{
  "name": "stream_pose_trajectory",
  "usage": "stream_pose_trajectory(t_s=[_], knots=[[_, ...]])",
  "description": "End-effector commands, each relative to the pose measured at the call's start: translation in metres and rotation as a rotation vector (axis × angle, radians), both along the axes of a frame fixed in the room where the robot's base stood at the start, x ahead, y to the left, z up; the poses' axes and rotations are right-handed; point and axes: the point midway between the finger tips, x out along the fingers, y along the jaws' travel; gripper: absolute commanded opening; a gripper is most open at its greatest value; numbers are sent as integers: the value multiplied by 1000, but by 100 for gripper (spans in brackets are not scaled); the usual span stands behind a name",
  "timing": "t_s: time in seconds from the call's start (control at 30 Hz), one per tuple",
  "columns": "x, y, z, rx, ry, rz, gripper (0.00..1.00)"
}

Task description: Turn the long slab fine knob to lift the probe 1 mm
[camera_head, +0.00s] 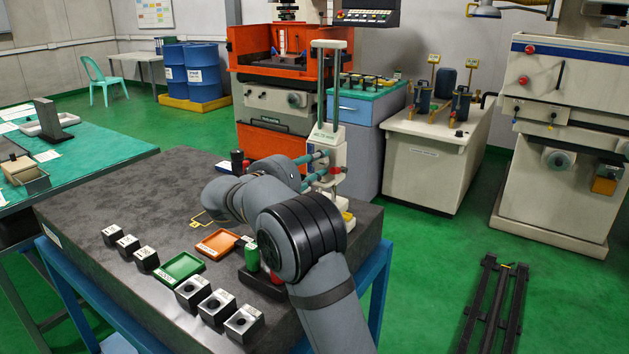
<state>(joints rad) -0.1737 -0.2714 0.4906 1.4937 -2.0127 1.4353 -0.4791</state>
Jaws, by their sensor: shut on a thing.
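A tall pale gauge stand (327,142) with an upright column stands at the far right part of the dark stone slab (105,205). Red collars show low on its body. My arm reaches over the slab from the front right, and its wrist ends close to the left side of the stand. Two teal bars that look like the fingers of my gripper (316,167) reach to the stand, one above the other. The gripper is shut on a part there, at the place of the fine knob. The knob itself and the probe cannot be made out; my arm hides part of this area.
An orange tray (217,243), a green tray (180,269) and several steel blocks (244,322) lie on the slab's front. A green-handled thing (252,256) stands close beside my arm. A dark-topped upright tool (237,161) is left of the wrist. The slab's left middle is clear.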

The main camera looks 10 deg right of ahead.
Motion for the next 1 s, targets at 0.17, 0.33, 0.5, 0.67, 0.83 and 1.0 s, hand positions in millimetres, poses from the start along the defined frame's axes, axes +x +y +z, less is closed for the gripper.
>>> stream_pose_trajectory(t_s=[0.17, 0.33, 0.5, 0.67, 0.83, 1.0], knots=[[-1, 1, -7, 70, -62, 0, 5], [0, 1, -4, 107, -100, 1, 5], [0, 1, -3, 124, -116, 0, 5], [0, 1, -2, 128, -120, 1, 5], [0, 1, -2, 127, -119, 1, 5], [0, 1, -1, 126, -120, 1, 37]])
